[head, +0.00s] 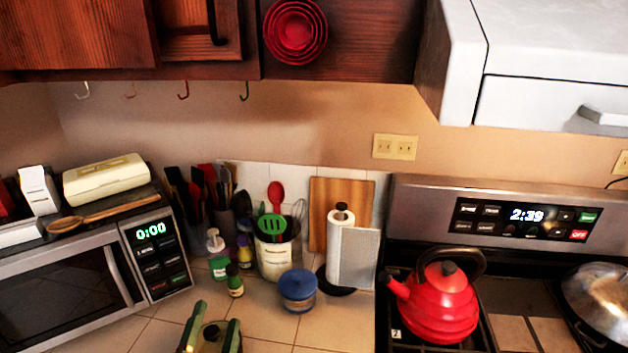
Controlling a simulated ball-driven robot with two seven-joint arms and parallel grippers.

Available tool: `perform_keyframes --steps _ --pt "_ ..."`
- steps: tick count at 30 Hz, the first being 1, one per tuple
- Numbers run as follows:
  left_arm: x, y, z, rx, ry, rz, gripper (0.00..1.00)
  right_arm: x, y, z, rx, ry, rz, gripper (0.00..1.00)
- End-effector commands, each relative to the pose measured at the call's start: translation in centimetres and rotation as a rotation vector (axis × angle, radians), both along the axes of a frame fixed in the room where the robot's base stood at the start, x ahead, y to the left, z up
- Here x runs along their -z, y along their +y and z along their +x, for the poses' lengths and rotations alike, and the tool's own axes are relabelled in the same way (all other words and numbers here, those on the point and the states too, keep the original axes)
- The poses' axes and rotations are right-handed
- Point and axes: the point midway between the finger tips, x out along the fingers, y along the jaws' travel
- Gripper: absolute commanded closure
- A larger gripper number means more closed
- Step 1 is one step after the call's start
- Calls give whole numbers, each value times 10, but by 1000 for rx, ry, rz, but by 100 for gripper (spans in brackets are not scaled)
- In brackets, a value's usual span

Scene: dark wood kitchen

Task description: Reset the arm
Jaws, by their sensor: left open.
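My left gripper (213,328) shows at the bottom edge of the head view, left of centre. Its two greenish fingers point up and stand apart, with nothing seen held between them. It is over the tiled counter in front of the small bottles, and its arm is mostly cut off by the frame. My right gripper is not in view.
A microwave (70,290) stands at the left. A red kettle (440,305) sits on the stove. Bare tiles (335,325) lie before the jar.

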Motion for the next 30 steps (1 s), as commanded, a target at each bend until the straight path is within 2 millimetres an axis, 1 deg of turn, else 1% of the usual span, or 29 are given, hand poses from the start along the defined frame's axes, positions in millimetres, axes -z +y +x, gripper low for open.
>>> perform_keyframes --steps 1,2,3,5,6,8,9,11,12,14,15,17,18,20,21,22,23,24,26,28,29,30 --pt "-11 -17 -7 72 -55 267 46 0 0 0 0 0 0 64" --pt "-13 -30 -13 121 -85 453 46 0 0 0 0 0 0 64" --pt "-9 -44 -20 181 -113 700 46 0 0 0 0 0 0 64" --pt "9 -58 -31 272 -131 1073 46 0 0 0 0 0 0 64" --pt "26 -60 -38 332 -125 1311 46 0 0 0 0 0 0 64" --pt "53 -53 -47 418 -92 1635 46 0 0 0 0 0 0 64" --pt "70 -43 -53 473 -57 1822 46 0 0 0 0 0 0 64" --pt "91 -22 -61 556 10 2067 46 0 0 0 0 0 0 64" --pt "102 -5 -67 609 62 2209 46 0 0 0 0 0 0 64" --pt "115 21 -76 692 149 2396 46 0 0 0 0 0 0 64" --pt "121 39 -83 746 212 2504 46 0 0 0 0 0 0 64" --pt "126 64 -92 826 310 2642 46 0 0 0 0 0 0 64" --pt "127 81 -99 879 379 2721 46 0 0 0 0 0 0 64" --pt "126 105 -109 962 487 2823 46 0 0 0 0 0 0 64" --pt "124 121 -117 1016 562 2882 46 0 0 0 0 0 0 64" --pt "122 132 -122 -1040 -611 -2872 46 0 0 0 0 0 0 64" --pt "125 138 -125 -1052 -629 -2821 46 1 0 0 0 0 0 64" --pt "149 132 -122 -1088 -604 -2837 46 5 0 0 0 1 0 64" --pt "177 126 -119 -1133 -583 -2845 46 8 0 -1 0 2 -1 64" --pt "210 120 -118 -1187 -561 -2852 46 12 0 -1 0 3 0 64" --pt "224 117 -118 1205 549 2839 46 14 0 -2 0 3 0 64" --pt "245 114 -119 1229 533 2816 46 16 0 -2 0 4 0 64"
